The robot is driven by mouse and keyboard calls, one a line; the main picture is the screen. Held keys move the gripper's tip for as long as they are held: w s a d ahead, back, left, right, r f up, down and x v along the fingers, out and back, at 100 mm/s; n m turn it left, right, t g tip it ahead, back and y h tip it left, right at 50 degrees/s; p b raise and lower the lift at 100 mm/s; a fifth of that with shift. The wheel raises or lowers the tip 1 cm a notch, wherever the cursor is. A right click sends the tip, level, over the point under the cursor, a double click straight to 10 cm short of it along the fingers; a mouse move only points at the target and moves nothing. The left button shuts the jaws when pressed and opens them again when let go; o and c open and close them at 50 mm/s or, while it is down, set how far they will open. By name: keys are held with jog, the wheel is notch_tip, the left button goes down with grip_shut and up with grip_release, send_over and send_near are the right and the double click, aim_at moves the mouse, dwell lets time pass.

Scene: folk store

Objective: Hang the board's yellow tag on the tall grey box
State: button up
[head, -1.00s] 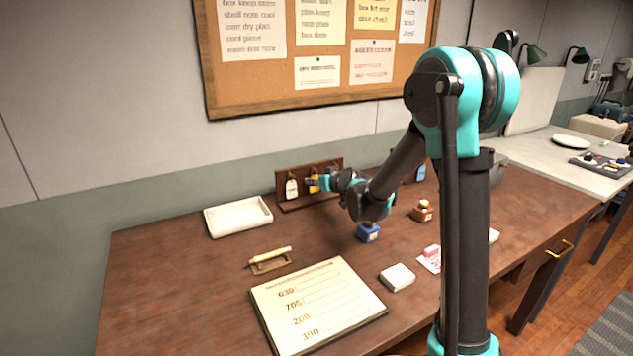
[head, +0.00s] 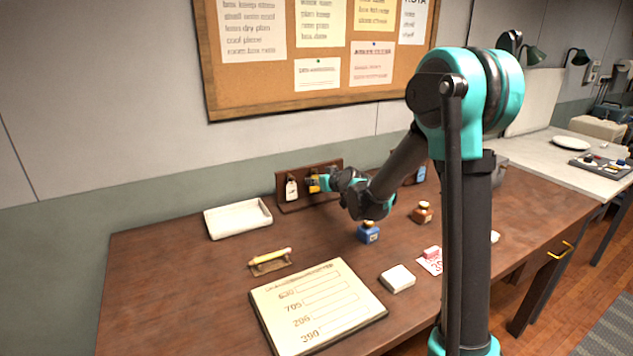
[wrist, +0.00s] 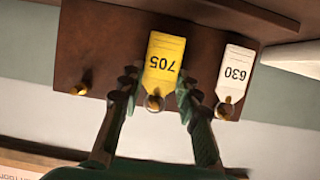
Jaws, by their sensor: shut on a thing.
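The brown board (head: 291,206) stands on the table against the wall and fills the top of the wrist view (wrist: 100,45). The yellow tag (wrist: 164,58), marked 705, is at a brass peg on it, with the peg's knob at the tag's narrow end. My gripper (wrist: 157,80) has a finger on each side of this tag and is shut on it. The tag also shows in the head view (head: 313,186). A white tag (wrist: 236,75), marked 630, hangs beside it. I cannot make out the tall grey box for certain; a grey shape (head: 498,172) is partly hidden behind my arm.
A white tray (head: 238,218) lies left of the board. A pencil on a stand (head: 270,259), a price sheet (head: 318,305), a blue bottle (head: 368,233), a brown bottle (head: 422,213) and a white block (head: 397,278) stand on the table. An empty peg (wrist: 79,89) shows on the board.

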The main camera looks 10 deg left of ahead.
jog(key=shift+s+d, duration=0.2)
jog(key=shift+s, duration=0.1)
jog(key=shift+s+d, duration=0.2)
jog(key=shift+s, duration=0.05)
jog(key=shift+s+d, duration=0.15)
jog(key=shift+s, duration=0.15)
jog(key=shift+s+d, duration=0.1)
dwell(0.4)
jog(key=shift+v, duration=1.7)
jog(key=shift+f, duration=0.15)
